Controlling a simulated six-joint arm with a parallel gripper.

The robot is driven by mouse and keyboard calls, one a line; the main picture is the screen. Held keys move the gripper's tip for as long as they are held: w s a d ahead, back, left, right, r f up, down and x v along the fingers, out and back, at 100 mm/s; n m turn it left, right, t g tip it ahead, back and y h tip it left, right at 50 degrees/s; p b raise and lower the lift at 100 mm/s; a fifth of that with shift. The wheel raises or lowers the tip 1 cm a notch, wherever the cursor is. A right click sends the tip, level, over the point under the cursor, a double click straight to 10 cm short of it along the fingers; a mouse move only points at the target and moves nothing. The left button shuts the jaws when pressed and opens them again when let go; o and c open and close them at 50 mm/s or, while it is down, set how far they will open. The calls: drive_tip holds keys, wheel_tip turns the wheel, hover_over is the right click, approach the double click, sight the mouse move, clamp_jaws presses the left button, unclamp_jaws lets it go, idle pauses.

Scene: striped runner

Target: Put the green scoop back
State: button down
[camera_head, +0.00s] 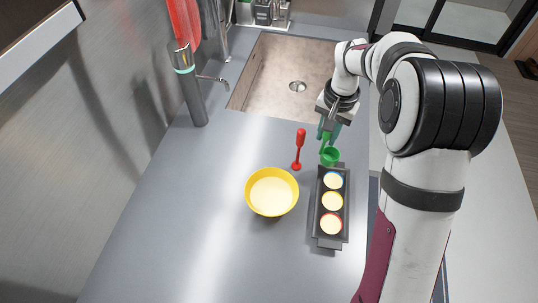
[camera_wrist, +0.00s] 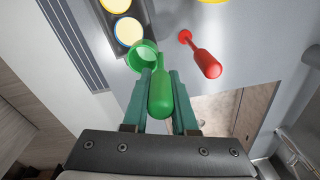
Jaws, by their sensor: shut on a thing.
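The green scoop (camera_head: 330,155) is in my gripper (camera_head: 328,126), at the far end of the dark tray (camera_head: 328,243). In the wrist view, my gripper (camera_wrist: 162,85) has its teal fingers shut on the handle of the green scoop (camera_wrist: 158,92). The scoop's round cup is ahead of the fingertips, close to the tray's end. I cannot tell whether the cup touches the counter or the tray. The tray holds three round cups with pale filling, rimmed blue, yellow and red.
A yellow bowl (camera_head: 272,192) with pale contents stands left of the tray. A red-handled tool (camera_head: 299,148) is left of the scoop. A sink (camera_head: 280,75) lies beyond, with a grey tap column (camera_head: 193,95) at its left. The counter's left front is clear.

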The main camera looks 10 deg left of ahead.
drive_tip(key=w+a+f+n, duration=0.1)
drive_tip(key=w+a+n, duration=0.4)
drive_tip(key=n, duration=0.8)
drive_tip(key=s+a+r+n, duration=0.2)
drive_tip(key=s+a+n, duration=0.1)
drive_tip(key=a, duration=0.4)
drive_tip(key=s+a+r+n, duration=0.2)
drive_tip(key=s+a, duration=0.2)
drive_tip(key=a, duration=0.2)
drive_tip(key=shift+g, duration=0.3)
drive_tip(key=f, duration=0.6)
drive_tip(key=a+f, duration=0.1)
drive_tip(key=f, duration=0.3)
drive_tip(key=shift+s, duration=0.1)
drive_tip(key=shift+f, duration=0.15)
drive_tip(key=shift+f, duration=0.1)
drive_tip(key=c, duration=0.7)
unclamp_jaws()
